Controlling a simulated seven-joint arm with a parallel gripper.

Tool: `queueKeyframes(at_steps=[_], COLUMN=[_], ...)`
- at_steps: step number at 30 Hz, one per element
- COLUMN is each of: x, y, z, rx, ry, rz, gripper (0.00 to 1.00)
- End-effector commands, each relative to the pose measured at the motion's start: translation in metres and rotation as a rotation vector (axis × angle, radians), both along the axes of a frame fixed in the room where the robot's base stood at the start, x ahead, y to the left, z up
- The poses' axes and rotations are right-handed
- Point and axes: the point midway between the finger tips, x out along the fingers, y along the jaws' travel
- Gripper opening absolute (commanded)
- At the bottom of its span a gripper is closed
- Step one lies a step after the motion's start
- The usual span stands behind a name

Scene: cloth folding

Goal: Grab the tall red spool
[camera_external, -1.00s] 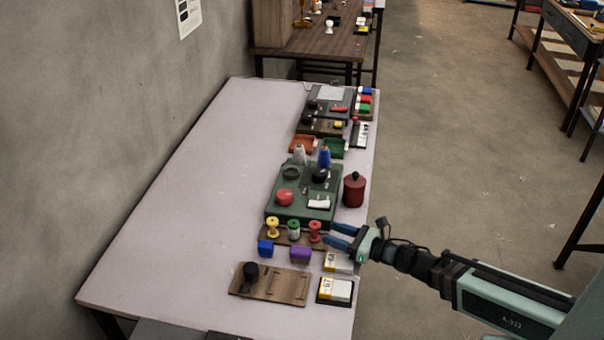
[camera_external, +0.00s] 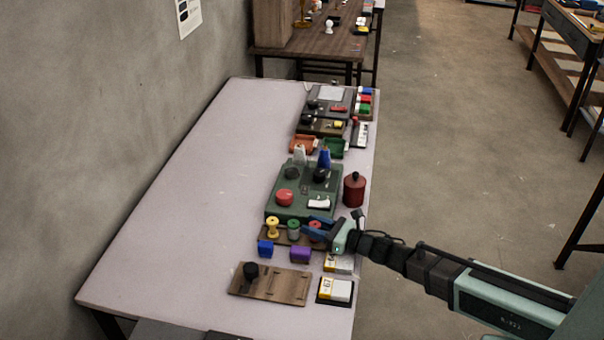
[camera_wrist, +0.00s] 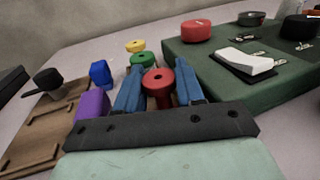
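The tall red spool (camera_wrist: 158,82) stands upright between the two blue fingers of my gripper (camera_wrist: 160,90) in the wrist view. The fingers are apart, one on each side of the spool; whether they touch it I cannot tell. In the external view the red spool (camera_external: 315,226) is partly hidden by my gripper (camera_external: 318,228). A green spool (camera_wrist: 143,61) and a yellow spool (camera_wrist: 135,46) stand in a row beyond it, also visible on their wooden strip in the external view.
A purple block (camera_wrist: 93,104) and a blue block (camera_wrist: 100,72) sit left of the gripper. A green board (camera_wrist: 215,80) with a red round part (camera_wrist: 196,31) lies to the right. A red canister (camera_external: 354,190) stands near the table edge. The table's left side (camera_external: 180,210) is clear.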

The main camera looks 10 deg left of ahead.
Motion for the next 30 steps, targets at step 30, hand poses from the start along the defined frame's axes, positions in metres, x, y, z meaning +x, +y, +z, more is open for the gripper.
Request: queueKeyframes(at_steps=[30], x=[0.0], y=[-0.001], z=[0.045], rx=[0.001], ry=[-0.002], rz=[0.0], gripper=[0.05])
